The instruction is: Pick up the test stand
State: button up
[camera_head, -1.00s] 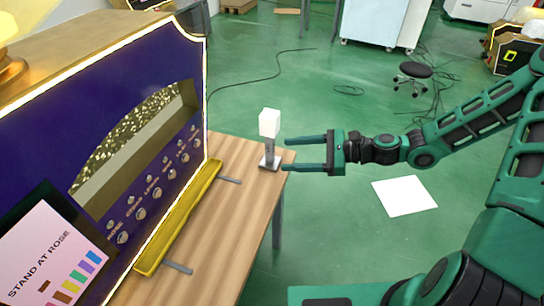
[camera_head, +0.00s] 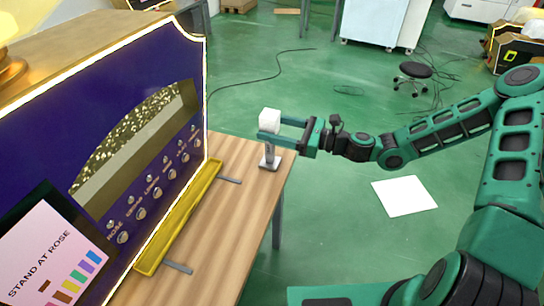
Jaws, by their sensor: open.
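The test stand (camera_head: 269,156) stands upright near the far right corner of the wooden table, with a grey base and post and a white block on top. My gripper (camera_head: 270,130) comes in from the right with its fingers level. The fingers are open and lie at the height of the stand's upper post, just below the white block. One finger passes in front of the stand and hides part of it; the other is behind. I cannot tell whether either finger touches it.
A dark blue vending machine (camera_head: 120,100) with a row of knobs fills the left. A yellow tray (camera_head: 180,220) runs along its foot. The wooden table (camera_head: 225,225) is bare in front. A white sheet (camera_head: 404,196) lies on the green floor at right.

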jog(key=x, duration=0.5)
jog(key=shift+f, duration=0.25)
jog(key=shift+s+d, duration=0.1)
grip_shut()
